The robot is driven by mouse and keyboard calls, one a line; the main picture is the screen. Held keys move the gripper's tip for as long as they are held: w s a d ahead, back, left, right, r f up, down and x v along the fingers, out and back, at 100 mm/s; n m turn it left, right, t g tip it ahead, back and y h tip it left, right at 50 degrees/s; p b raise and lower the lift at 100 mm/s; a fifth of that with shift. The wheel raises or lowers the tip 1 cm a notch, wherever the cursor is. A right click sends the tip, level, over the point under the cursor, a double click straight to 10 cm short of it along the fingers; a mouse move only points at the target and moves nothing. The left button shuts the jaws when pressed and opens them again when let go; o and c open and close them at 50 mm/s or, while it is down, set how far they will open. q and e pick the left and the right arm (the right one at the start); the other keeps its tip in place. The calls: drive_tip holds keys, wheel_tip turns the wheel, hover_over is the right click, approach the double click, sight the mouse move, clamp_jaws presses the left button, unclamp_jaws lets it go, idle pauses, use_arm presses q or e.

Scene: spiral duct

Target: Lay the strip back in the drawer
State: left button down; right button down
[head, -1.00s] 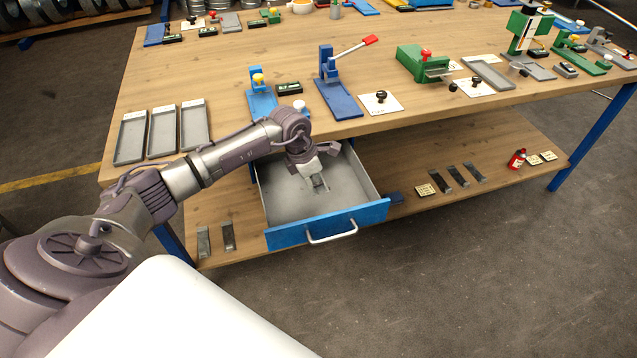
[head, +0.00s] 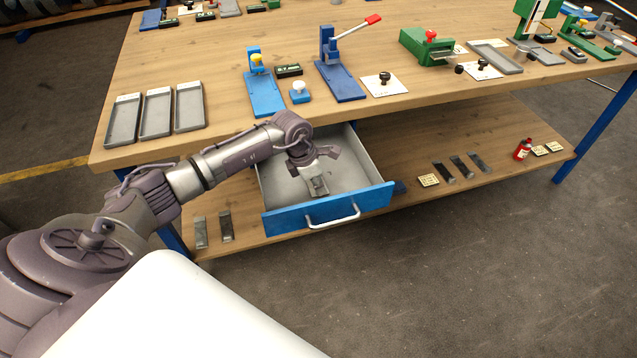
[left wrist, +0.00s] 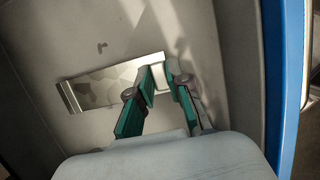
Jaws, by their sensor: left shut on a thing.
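The open drawer (head: 350,180) under the bench has a grey inside and a blue front with a metal handle. My left gripper (head: 317,178) reaches down inside it, and its fingers also show in the left wrist view (left wrist: 162,78). The gripper is shut on one end of a grey metal strip (left wrist: 100,86). The strip extends left from the fingertips over the drawer floor, its far end bright and bent-looking. Whether it touches the floor is hard to tell. In the head view the strip (head: 318,188) is small and partly hidden by the fingers. My right gripper is out of view.
The bench top (head: 230,60) overhangs the drawer's back. Metal strips lie on the lower shelf (head: 500,140) on both sides. Grey trays (head: 157,113) and a blue press (head: 338,70) stand above.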

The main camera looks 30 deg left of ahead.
use_arm(q)
drive_tip(key=shift+c, duration=2.3)
unclamp_jaws()
drive_tip(key=shift+r, duration=0.15)
drive_tip(key=shift+r+p, duration=2.35)
drive_tip(key=shift+r, duration=1.1)
